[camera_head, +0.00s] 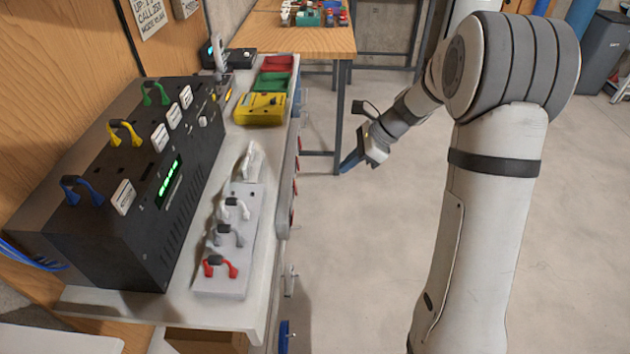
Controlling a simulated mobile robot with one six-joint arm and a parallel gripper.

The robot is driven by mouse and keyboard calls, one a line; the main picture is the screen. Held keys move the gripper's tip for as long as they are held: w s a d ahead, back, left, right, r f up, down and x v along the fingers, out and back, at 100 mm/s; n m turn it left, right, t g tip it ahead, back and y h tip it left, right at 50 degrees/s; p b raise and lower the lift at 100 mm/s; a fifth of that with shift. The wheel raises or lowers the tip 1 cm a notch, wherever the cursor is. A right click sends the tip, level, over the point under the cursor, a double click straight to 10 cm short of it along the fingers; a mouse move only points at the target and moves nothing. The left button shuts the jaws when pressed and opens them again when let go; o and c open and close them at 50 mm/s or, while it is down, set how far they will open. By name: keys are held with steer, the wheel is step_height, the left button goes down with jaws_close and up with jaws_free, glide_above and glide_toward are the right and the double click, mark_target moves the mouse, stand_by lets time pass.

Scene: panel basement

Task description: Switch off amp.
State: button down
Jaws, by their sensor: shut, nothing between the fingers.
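A large black box (125,240) with a lit green display (170,177) stands on the left of the bench. It may be the amp; I cannot read a label naming it. Its sloped top carries blue (82,188), yellow (124,131) and green (155,92) handle-like pieces, with several white plates beside them. A small white knob (203,121) sits near its far end. I cannot make out which control is a power switch or its position. My gripper (349,163) is shut and empty, over the floor right of the bench, well apart from the box.
A grey strip (209,284) with white, grey and red handle pieces lies in front of the box. A yellow device (259,109), green and red trays and a small black device (238,58) are farther back. A wooden table (268,35) stands behind.

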mark_target(295, 189)
steer(key=a+r+p+x, duration=0.1)
steer(key=a+x, duration=0.1)
steer(key=x, duration=1)
steer(key=shift+a, duration=0.45)
steer(key=shift+a+y+b, duration=0.2)
steer(key=shift+y+b, duration=0.1)
steer(key=shift+b, duration=0.3)
steer(key=shift+r, duration=0.1)
